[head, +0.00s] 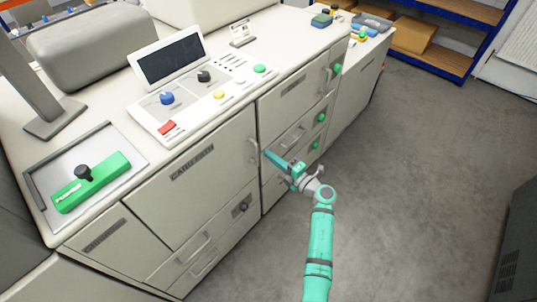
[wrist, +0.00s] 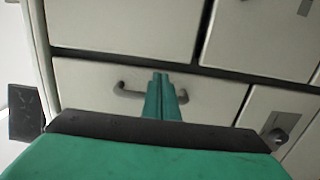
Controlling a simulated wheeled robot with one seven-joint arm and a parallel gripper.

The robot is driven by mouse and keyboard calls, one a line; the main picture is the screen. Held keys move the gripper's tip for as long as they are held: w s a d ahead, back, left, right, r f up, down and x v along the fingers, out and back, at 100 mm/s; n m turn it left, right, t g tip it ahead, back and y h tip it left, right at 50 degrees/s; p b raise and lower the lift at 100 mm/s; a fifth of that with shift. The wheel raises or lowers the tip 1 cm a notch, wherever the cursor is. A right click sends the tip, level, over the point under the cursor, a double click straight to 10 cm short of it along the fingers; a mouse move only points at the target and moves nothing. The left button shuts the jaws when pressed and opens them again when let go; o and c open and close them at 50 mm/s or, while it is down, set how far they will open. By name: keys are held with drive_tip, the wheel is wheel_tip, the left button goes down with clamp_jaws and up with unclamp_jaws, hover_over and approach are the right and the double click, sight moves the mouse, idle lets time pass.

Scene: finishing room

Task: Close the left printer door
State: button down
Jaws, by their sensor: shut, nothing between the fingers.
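The left printer door (head: 190,185) is the large pale panel with a dark label and an upright handle (head: 253,150) near its right edge. In the head view it looks about flush with the cabinet front; I cannot tell whether a small gap is left. My gripper (head: 268,155) is shut and empty, its fingertips just right of that handle, in front of the cabinet. I cannot tell whether they touch anything. In the wrist view the closed fingers (wrist: 164,97) lie in front of a pale panel with a dark bar handle (wrist: 122,93), partly hidden behind them.
Drawers (head: 290,135) with green knobs are right of the door, and lower drawers (head: 195,260) are below it. A control panel (head: 200,90) and a green block (head: 92,182) in a tray are on top. The grey floor (head: 420,160) to the right is clear.

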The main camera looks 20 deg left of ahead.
drive_tip(key=v, duration=1)
drive_tip(key=shift+w+f, duration=0.15)
drive_tip(key=shift+w, duration=0.05)
drive_tip(key=s+a+r+m+t+h, duration=0.1)
drive_tip(key=s+a+r+m+t, duration=0.2)
drive_tip(key=s+m+t, duration=0.25)
drive_tip(key=s+a+r+m+t+h, duration=0.1)
drive_tip(key=s+a+r+m+t, duration=0.35)
drive_tip(key=s+m, duration=0.25)
drive_tip(key=s+d+m+g+h, duration=0.1)
drive_tip(key=s+d+m+h, duration=0.3)
drive_tip(key=s, duration=0.6)
drive_tip(key=s+d+m+g+h, duration=0.1)
drive_tip(key=s+d+m+h, duration=0.4)
drive_tip(key=s, duration=0.6)
drive_tip(key=s+d+m+h, duration=0.5)
drive_tip(key=s+d+m, duration=0.3)
drive_tip(key=s, duration=0.3)
drive_tip(key=shift+s+d+f+m+g, duration=0.25)
drive_tip(key=shift+f+m+g, duration=0.15)
drive_tip(key=shift+m, duration=0.15)
